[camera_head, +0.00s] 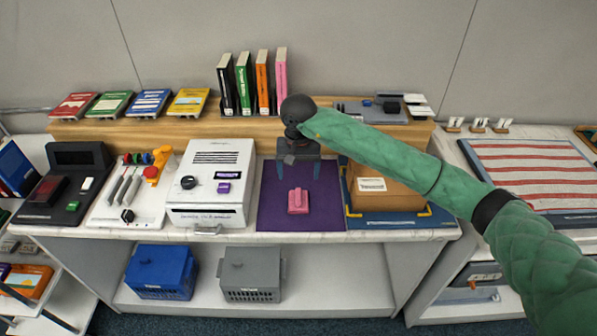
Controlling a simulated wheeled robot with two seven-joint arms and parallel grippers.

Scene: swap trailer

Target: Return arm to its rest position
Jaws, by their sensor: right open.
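My right arm, in a green sleeve, comes in from the right edge of the head view and reaches left over the counter. My right gripper (298,171) points down above the back part of the purple mat (270,205), with its two fingers apart and nothing between them. A pink object (298,201) lies on the mat, below and apart from the fingertips. My left gripper does not show.
A white machine (213,180) stands left of the mat, and a cardboard box (385,190) stands right of it, partly behind my arm. Upright books (262,82) stand on the wooden shelf behind. Blue (160,271) and grey (250,272) crates sit on the lower shelf.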

